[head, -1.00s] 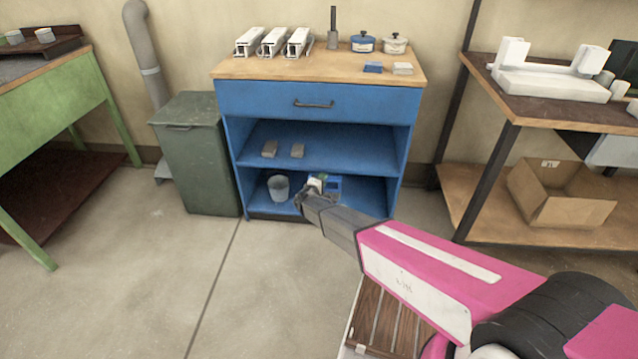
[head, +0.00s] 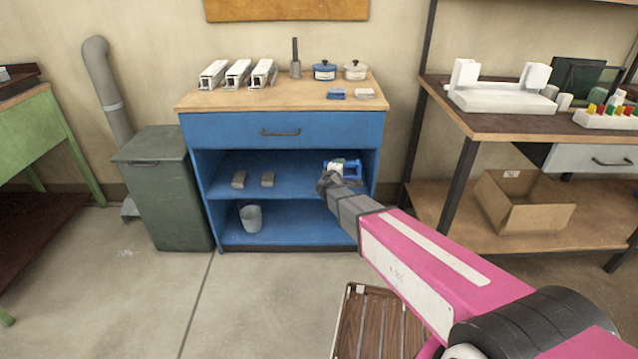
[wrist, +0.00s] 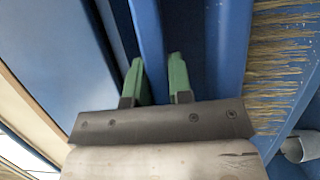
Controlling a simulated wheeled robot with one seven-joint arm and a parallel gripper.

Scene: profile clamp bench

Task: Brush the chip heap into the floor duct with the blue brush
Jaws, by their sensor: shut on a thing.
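My gripper (head: 332,174) is shut on the blue brush (head: 356,169), in front of the right part of the cabinet's middle shelf. In the wrist view the green fingertips (wrist: 157,80) close around a blue bar of the brush (wrist: 149,40), and its tan bristles (wrist: 280,70) show at the right. The grey duct (head: 105,85) runs down the wall to a foot (head: 130,208) on the floor, partly hidden behind the bin. A small pale patch (head: 125,252) lies on the floor in front of the bin; I cannot tell whether it is the chip heap.
The blue cabinet (head: 230,131) stands ahead, with a grey bucket (head: 251,219) on its lower shelf and two grey blocks above. The green bin (head: 165,200) stands left of it. A workbench (head: 500,124) with a cardboard box (head: 522,205) is at right. Floor at front left is clear.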

